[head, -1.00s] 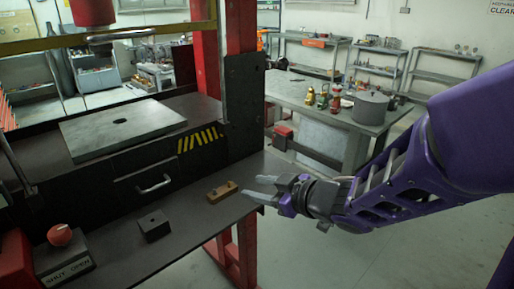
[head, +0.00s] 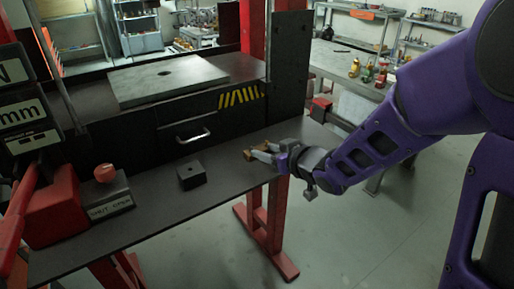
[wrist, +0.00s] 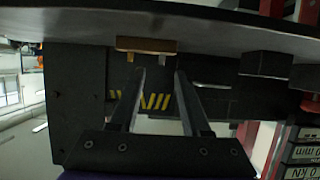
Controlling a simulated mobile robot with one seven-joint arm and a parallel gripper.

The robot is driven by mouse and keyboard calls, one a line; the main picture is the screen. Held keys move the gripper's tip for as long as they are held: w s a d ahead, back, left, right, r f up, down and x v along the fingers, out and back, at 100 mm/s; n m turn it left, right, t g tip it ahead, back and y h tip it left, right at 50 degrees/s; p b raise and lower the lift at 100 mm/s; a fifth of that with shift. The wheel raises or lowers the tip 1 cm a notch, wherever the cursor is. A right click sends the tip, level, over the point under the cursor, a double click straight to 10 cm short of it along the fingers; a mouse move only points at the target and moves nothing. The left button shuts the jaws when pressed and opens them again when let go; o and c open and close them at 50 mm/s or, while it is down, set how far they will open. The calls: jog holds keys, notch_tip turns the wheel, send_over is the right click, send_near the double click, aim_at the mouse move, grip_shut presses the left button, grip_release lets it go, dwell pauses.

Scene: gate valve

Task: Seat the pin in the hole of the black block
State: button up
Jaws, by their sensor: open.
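The black block (head: 192,176) sits on the dark bench ledge, with a small hole in its top. It also shows upside down in the wrist view (wrist: 265,65). A wooden block (wrist: 145,44) lies on the ledge to its right, with small stubs on its upper face; I cannot tell for sure which is the pin. In the head view the block is partly hidden by my gripper (head: 261,152). In the wrist view my gripper (wrist: 160,72) is open, its fingers apart and empty, pointing toward the wooden block.
A red knob (head: 105,172) on a box labelled SHUT and OPEN stands on the ledge at left. A drawer handle (head: 193,136) sticks out behind the black block. A red post (head: 280,205) supports the ledge. The ledge between the two blocks is clear.

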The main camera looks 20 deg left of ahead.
aim_at(255, 148)
jog(key=shift+b+x, duration=0.3)
jog(key=shift+x, duration=2.45)
jog(key=shift+s+a+r, duration=0.1)
jog(key=shift+r, duration=0.05)
jog(key=shift+c, duration=0.3)
grip_shut()
